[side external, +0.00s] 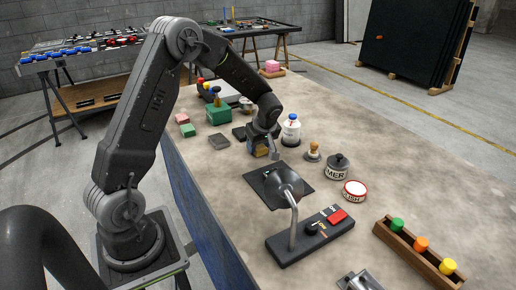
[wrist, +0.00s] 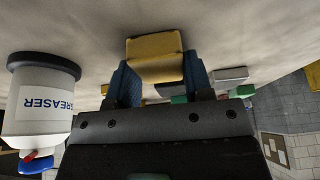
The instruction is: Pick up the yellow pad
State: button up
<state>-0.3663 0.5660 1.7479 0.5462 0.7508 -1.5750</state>
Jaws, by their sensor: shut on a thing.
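The yellow pad (wrist: 155,47) is between the two blue fingers of my gripper (wrist: 157,78) in the wrist view, sticking out past their tips. My gripper is shut on it. In the side external view my gripper (side external: 263,150) is low over the bench, and a bit of the yellow pad (side external: 261,153) shows, mostly covered by the fingers. I cannot tell whether the pad still touches the bench top.
A white degreaser bottle (wrist: 40,105) stands close beside my gripper; it also shows in the side external view (side external: 291,131). A dark pad (side external: 219,141), green pad (side external: 187,130) and green box (side external: 217,113) lie left.

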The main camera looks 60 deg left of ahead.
jog(key=shift+r, duration=0.1)
notch_tip(320, 180, up, 4)
jog(key=shift+r, duration=0.2)
jog(key=s+a+r, duration=0.6)
jog(key=s, duration=0.3)
jog(key=shift+s+a+r, duration=0.2)
jog(key=shift+s+a, duration=0.1)
jog(key=shift+a, duration=0.1)
